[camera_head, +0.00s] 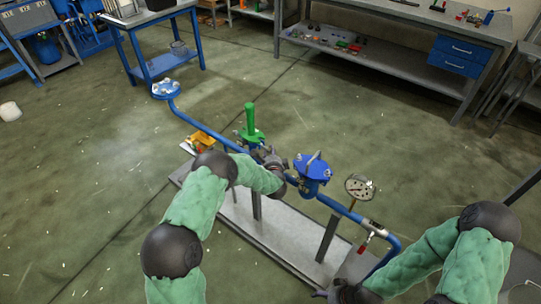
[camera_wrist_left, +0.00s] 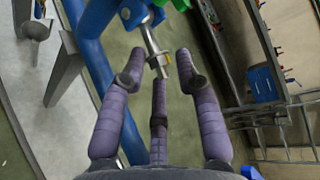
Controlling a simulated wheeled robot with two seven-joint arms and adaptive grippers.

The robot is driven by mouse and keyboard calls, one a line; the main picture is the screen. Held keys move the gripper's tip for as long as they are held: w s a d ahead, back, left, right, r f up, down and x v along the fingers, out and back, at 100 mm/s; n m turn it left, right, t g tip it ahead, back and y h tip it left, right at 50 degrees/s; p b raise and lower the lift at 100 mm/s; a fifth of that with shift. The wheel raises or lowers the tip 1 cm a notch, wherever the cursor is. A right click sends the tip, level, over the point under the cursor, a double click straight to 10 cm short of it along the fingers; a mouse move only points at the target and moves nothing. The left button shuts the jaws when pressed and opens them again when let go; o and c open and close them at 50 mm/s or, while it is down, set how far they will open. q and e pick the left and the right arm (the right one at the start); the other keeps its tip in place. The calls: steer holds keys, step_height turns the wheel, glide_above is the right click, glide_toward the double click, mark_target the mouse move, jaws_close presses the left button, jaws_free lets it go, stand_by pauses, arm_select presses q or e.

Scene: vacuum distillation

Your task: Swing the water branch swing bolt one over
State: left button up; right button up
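In the left wrist view a metal swing bolt (camera_wrist_left: 151,40) with a brassy nut (camera_wrist_left: 160,61) sticks out from a blue fitting (camera_wrist_left: 133,12). The purple fingers of my left gripper (camera_wrist_left: 157,73) are spread around the nut end, with visible gaps to the side fingers; whether the middle finger touches is unclear. In the head view my left gripper (camera_head: 277,164) is at the left side of the blue capped body (camera_head: 314,172) on the pipe, partly covering the area. My right gripper (camera_head: 345,292) is low at the bottom edge, its fingers mostly hidden.
The blue pipe (camera_head: 341,207) carries a green-handled valve (camera_head: 250,125), a pressure gauge (camera_head: 359,187) and a red-handled valve (camera_head: 366,242). It stands over a grey base plate (camera_head: 263,228). A workbench (camera_head: 400,50) is behind; the floor between is open.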

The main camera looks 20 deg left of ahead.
arm_select(q)
jaws_close()
steer(key=shift+r, duration=0.1)
steer(key=shift+w+a+r+n+g+h+p, duration=0.15)
steer(key=shift+r+n+g+h+p, duration=0.45)
steer(key=shift+p, duration=1)
steer(key=shift+a+r+n+g+h+p, duration=0.25)
steer(key=shift+r+n+g+h+p, duration=0.35)
steer(key=shift+p, duration=1)
steer(key=shift+w+a+r+n+g+h+p, duration=0.15)
steer(key=shift+r+n+g+h+p, duration=0.45)
steer(key=shift+p, duration=1)
steer(key=shift+s+h, duration=0.1)
steer(key=shift+h, duration=0.3)
